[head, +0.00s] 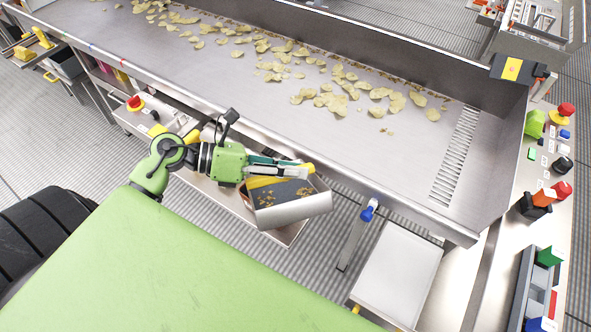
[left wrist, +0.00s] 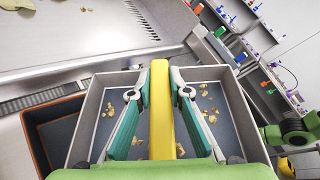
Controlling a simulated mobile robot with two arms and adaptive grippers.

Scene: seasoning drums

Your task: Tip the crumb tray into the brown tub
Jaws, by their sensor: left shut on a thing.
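The crumb tray (head: 302,209) is a grey metal box with a dark floor and a yellow bar handle; it also shows in the left wrist view (left wrist: 243,112). Yellow crumbs (left wrist: 208,104) lie scattered on its floor. My left gripper (head: 300,171) is shut on the yellow handle (left wrist: 161,100), and the tray looks tilted in the head view. The brown tub (left wrist: 38,142), dark inside with a brown rim, shows at the left of the tray in the left wrist view, partly hidden by it. In the head view the tray hides most of the tub. My right gripper is not in view.
A long steel conveyor trough (head: 300,65) with many chips runs behind the tray. A low shelf (head: 287,233) lies under the tray. A blue-knobbed leg (head: 367,212) and a pale flat panel (head: 397,275) stand to the right. A control panel (head: 550,165) is at far right.

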